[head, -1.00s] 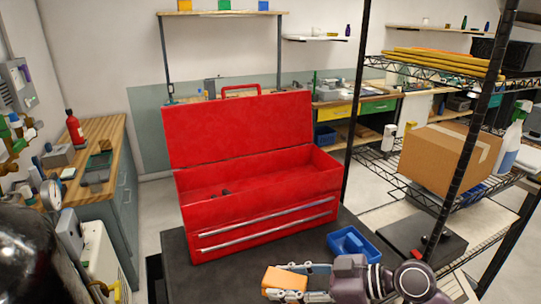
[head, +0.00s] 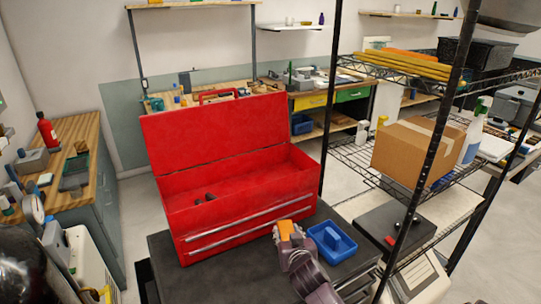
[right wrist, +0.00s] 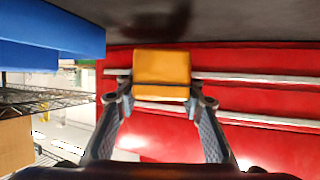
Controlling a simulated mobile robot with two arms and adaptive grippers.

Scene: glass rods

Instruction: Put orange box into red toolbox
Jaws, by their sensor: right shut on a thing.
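The red toolbox (head: 180,222) stands on the dark table with its lid raised and its top compartment open; a small dark item lies inside. My right gripper (head: 286,231) is shut on the orange box (right wrist: 162,72), in front of the toolbox's right front side. In the right wrist view the box sits between the two fingertips (right wrist: 160,88), with the red drawer front and its silver handles behind it. In the head view the orange box (head: 287,229) is small and partly hidden by the gripper. My left gripper is not in view.
A blue tray (head: 345,250) lies on the dark table (head: 215,285) just right of my right gripper. A wire shelf rack with a cardboard box (head: 410,150) stands to the right. The tabletop's left front is clear.

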